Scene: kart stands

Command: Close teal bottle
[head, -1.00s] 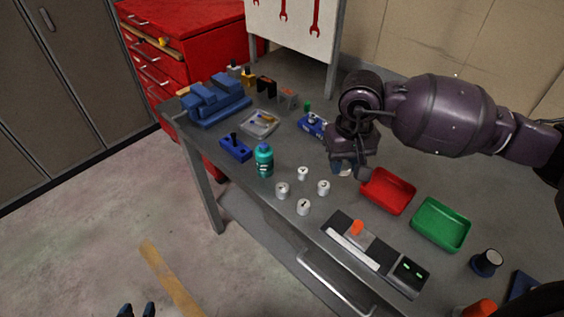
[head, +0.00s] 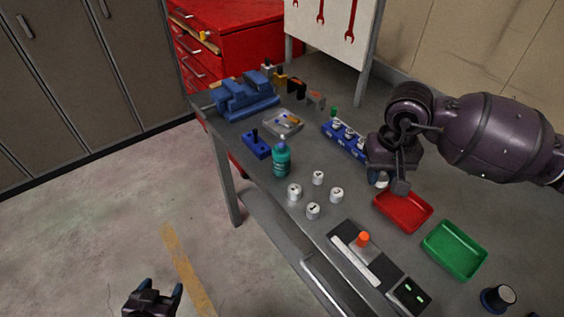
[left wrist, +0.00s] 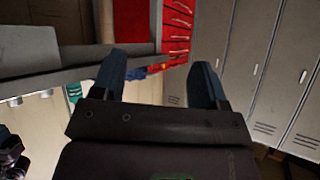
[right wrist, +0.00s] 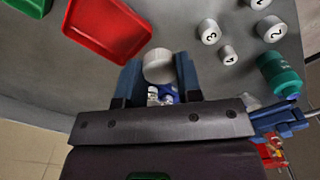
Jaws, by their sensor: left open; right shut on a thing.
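The teal bottle (head: 281,160) stands upright near the front edge of the workbench. It also shows at the right of the right wrist view (right wrist: 281,75); I cannot tell whether its mouth is covered. My right gripper (head: 386,184) is above the bench, to the right of the bottle and beside the red tray. It is shut on a white round piece (right wrist: 158,66), held between its fingertips. My left gripper (head: 153,289) is open and empty, low over the floor in front of the bench. The left wrist view shows its spread fingers (left wrist: 158,72).
Several numbered white cylinders (head: 313,211) stand right of the bottle. A red tray (head: 403,210) and green tray (head: 454,250) lie farther right. A blue rack (head: 344,140), a blue block with a peg (head: 257,146) and a blue vise (head: 246,97) are behind or left.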

